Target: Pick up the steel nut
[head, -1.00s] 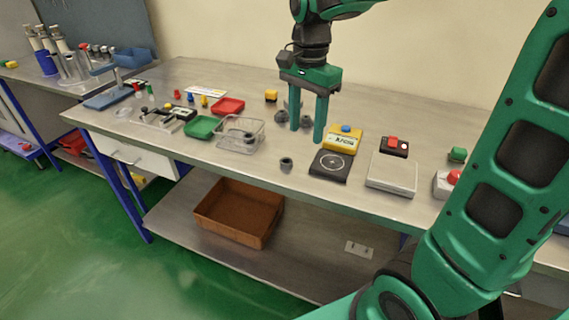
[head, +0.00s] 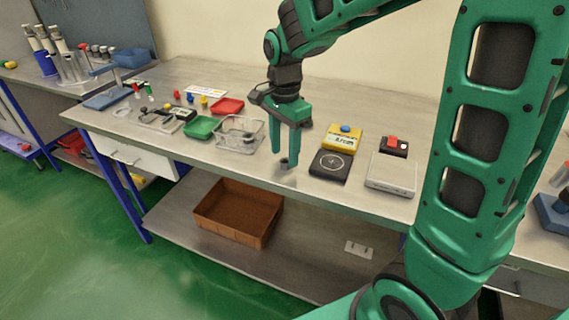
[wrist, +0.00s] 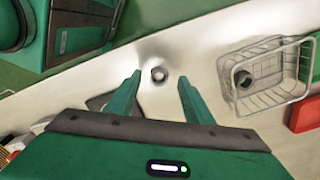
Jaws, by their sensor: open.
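The steel nut (wrist: 159,75) is a small dark grey ring lying on the metal bench top, seen in the wrist view between and slightly beyond my fingertips. In the head view the nut (head: 284,163) is partly hidden by my fingers. My gripper (head: 284,157) is open and empty, pointing down just over the nut. In the wrist view the fingers of my gripper (wrist: 160,77) lie to either side of it, apart from it. The exact height above the nut is hard to tell.
A wire basket (head: 262,134) holding a dark round piece stands left of my gripper. A black round-marked pad (head: 331,166), a yellow device (head: 345,138) and a grey scale-like box (head: 391,174) stand to the right. The bench's front edge is close to the nut.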

